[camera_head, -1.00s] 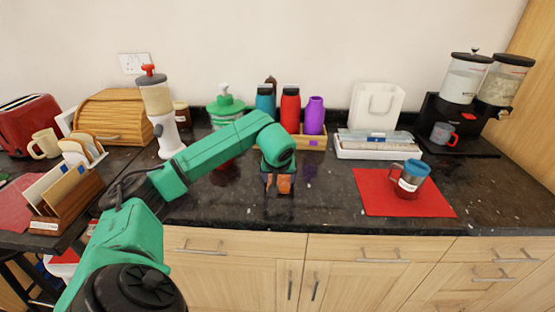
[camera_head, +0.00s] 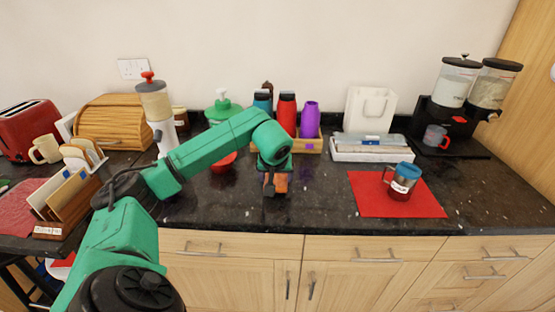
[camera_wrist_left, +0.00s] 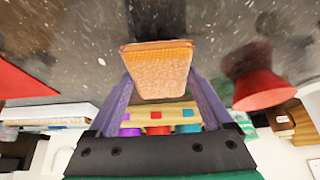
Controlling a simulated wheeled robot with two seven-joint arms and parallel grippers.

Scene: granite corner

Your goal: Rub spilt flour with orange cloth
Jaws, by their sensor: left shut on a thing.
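My left gripper (camera_head: 275,184) is over the dark counter at the middle of the head view, pointing down, shut on an orange cloth (camera_head: 280,183). In the left wrist view the cloth (camera_wrist_left: 160,68) shows as a thick, folded orange block between the two purple-grey fingers. It is at or just above the counter; I cannot tell whether it touches. White specks dot the granite (camera_wrist_left: 85,35) around it. I cannot tell spilt flour from the stone's own flecks. My right gripper is not in view.
A red bowl (camera_head: 223,162) stands left of the gripper, close by in the wrist view (camera_wrist_left: 262,90). Bottles in a wooden tray (camera_head: 310,146) stand behind. A red mat (camera_head: 430,203) with a blue-topped mug (camera_head: 404,181) lies to the right. Counter between is clear.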

